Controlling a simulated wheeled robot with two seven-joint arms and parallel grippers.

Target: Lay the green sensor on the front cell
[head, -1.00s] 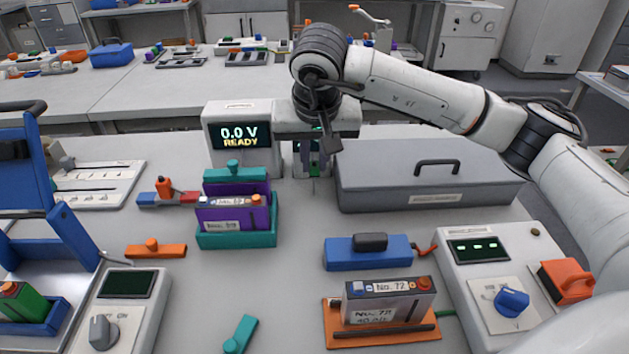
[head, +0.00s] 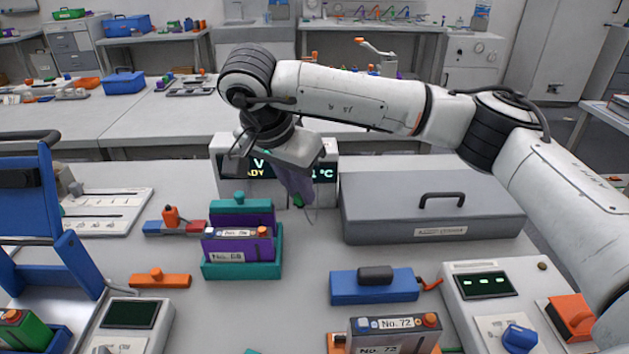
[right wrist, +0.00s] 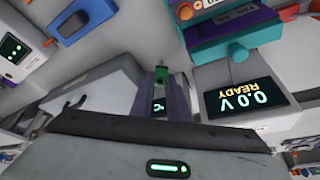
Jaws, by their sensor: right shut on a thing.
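My right gripper (head: 297,188) hangs tilted in front of the cycler display, shut on the small green sensor (head: 299,202). The sensor's green tip also shows between the fingers in the right wrist view (right wrist: 160,74); most of it is hidden by the fingers. A purple cell marked No. 68 (head: 236,247) stands in a teal holder (head: 240,271), left of and nearer than the gripper. A grey cell marked No. 72 (head: 394,338) stands at the front right, cut by the lower edge. The sensor is apart from both cells. My left gripper is not in view.
The cycler (head: 228,150) stands behind my gripper. A grey lidded case (head: 432,205) lies to the right, with a blue block (head: 372,289) before it. An orange bar (head: 160,281) lies left of the teal holder. The bench between holder and blue block is clear.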

